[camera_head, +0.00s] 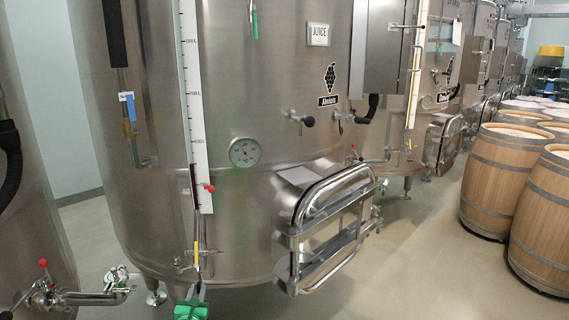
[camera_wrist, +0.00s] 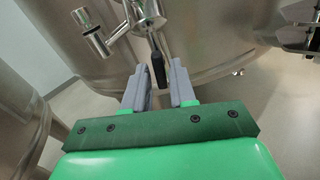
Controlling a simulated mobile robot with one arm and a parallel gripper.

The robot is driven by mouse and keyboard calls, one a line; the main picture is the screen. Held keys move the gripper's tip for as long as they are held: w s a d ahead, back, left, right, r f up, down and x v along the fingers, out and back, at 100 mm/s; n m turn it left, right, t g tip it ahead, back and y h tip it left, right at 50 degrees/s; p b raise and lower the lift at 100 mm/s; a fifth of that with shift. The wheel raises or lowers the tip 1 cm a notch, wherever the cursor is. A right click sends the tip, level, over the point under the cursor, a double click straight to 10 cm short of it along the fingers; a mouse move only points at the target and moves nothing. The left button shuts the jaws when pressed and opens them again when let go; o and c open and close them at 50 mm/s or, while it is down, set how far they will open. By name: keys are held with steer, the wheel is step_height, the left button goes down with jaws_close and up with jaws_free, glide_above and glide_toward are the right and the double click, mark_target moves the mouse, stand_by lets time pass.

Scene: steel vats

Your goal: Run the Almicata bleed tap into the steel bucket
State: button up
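A steel vat (camera_head: 240,100) fills the middle of the head view. Its small name plate (camera_head: 328,101) is too blurred to read surely. In the wrist view a steel tap (camera_wrist: 146,14) on a vat has a black lever (camera_wrist: 157,68) hanging down. My green gripper (camera_wrist: 158,72) is open, with its grey fingers on either side of the lever's lower part and a visible gap on each side. In the head view my gripper (camera_head: 197,292) is low in front of the vat, below its level gauge. I see no steel bucket in either view.
A steel manway door (camera_head: 325,225) juts out to the right of my gripper. Another tap with a red knob (camera_head: 45,290) sticks out at lower left. Wooden barrels (camera_head: 498,180) stand at right. Open floor (camera_head: 430,260) lies between the door and the barrels.

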steer(key=s, duration=0.9)
steer(key=shift+d, duration=0.25)
stand_by(0.5)
